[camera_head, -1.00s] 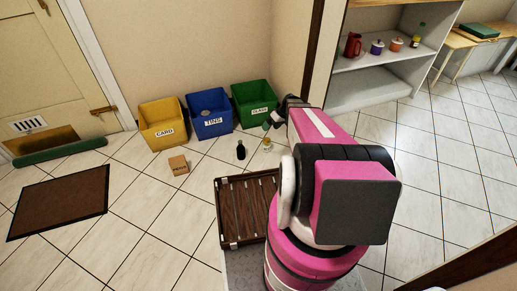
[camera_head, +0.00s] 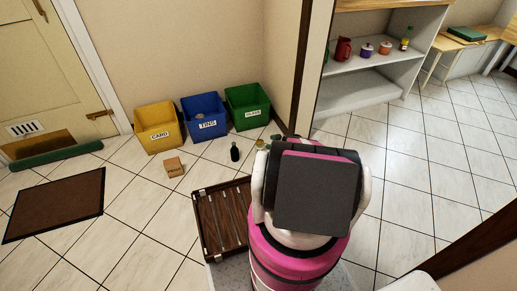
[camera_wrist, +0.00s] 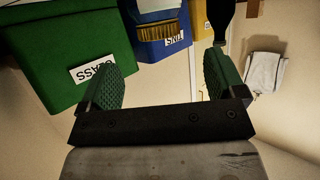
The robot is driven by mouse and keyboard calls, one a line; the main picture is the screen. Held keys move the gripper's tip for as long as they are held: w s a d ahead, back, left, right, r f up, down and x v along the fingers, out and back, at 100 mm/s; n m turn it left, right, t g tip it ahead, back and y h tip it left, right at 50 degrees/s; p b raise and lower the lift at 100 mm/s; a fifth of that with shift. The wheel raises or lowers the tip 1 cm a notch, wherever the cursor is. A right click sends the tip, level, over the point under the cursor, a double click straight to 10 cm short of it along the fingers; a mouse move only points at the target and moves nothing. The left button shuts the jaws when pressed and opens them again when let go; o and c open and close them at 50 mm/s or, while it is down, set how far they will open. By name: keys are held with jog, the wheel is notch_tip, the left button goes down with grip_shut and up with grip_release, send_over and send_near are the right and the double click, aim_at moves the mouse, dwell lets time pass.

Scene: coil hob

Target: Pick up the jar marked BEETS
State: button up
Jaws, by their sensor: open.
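A small pale jar (camera_head: 261,143) stands on the tiled floor in front of the green bin, beside my arm. Its label is too small to read, so I cannot tell whether it says BEETS. In the wrist view, which is upside down, a gold-brown ribbed thing (camera_wrist: 160,32), perhaps the jar's lid, shows at the top edge, beyond and between the fingers. My gripper (camera_wrist: 162,80) is open with nothing between its green pads. In the head view the gripper is mostly hidden behind my arm.
A dark bottle (camera_head: 235,153) stands left of the jar. Yellow CARD (camera_head: 158,128), blue TINS (camera_head: 207,118) and green GLASS (camera_head: 247,107) bins line the wall behind. A small box (camera_head: 174,166) and a slatted wooden tray (camera_head: 222,220) lie nearer. A door frame (camera_head: 303,65) is close on the right.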

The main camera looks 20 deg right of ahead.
aim_at(262, 142)
jog(key=x, duration=0.8)
jog(key=shift+w+a+f, duration=0.1)
jog(key=shift+w+a, duration=0.1)
jog(key=shift+w, duration=0.15)
jog(key=shift+c, duration=0.3)
jog(key=c, duration=1)
